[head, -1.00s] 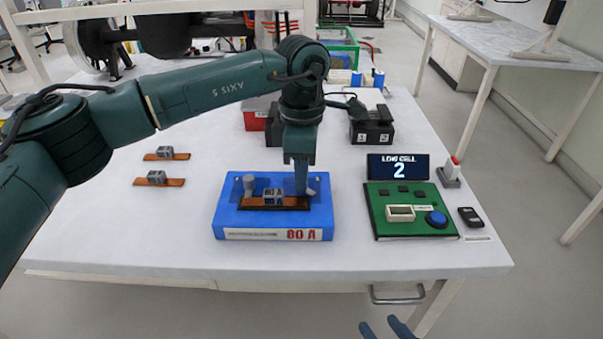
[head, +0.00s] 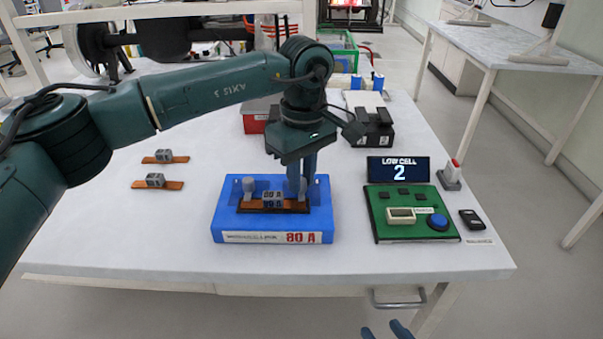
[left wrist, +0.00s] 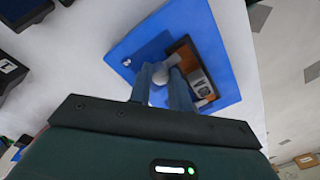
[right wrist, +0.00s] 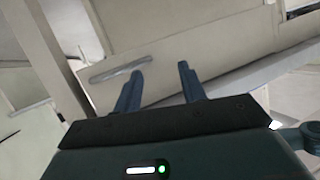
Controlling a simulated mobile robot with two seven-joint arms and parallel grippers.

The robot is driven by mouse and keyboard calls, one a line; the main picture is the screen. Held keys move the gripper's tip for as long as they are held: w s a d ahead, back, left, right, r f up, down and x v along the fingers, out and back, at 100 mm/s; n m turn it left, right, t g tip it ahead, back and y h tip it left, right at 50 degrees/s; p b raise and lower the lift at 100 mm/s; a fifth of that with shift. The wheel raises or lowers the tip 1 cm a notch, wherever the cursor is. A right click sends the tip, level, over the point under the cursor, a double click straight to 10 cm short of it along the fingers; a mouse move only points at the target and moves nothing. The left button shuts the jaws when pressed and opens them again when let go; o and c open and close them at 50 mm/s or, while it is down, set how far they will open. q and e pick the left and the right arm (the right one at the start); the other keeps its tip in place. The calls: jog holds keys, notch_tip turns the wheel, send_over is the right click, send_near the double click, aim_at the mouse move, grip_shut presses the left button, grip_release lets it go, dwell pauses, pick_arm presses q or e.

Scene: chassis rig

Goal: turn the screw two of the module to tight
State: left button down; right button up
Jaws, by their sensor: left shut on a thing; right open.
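The module is a blue block (head: 225,222) with an "80 A" label on its front. A grey cell on a brown strip (head: 272,204) lies in its top recess. One grey screw (head: 249,188) stands at the recess's left end. My left gripper (head: 298,192) points down at the right end, shut on the other grey screw (left wrist: 158,50). A "2" mark shows beside that screw in the left wrist view. The fingers hide most of this screw in the head view. My right gripper (right wrist: 160,85) is open and empty, facing the table's front and drawer handle; its fingertips show at the head view's bottom edge.
Two brown strips with grey cells (head: 165,157) (head: 157,182) lie to the left. A green board (head: 415,220) with a blue button and a "LOW CELL 2" display (head: 398,169) is to the right. Dark boxes (head: 371,127) stand behind. The table front is clear.

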aim_at(304, 179)
pick_arm(q)
jog(key=shift+m, duration=0.4)
jog(key=c, duration=1.3)
grip_release()
pick_arm(e)
jog(key=shift+f, duration=0.15)
pick_arm(q)
notch_tip(304, 179, up, 13)
jog(key=p, duration=0.1)
jog(key=shift+w+d, duration=0.15)
jog(key=shift+d, duration=0.05)
pick_arm(e)
jog(key=shift+w+a, duration=0.15)
jog(key=shift+a, duration=0.05)
pick_arm(q)
jog(key=shift+r, duration=0.1)
pick_arm(e)
jog(key=shift+f, duration=0.1)
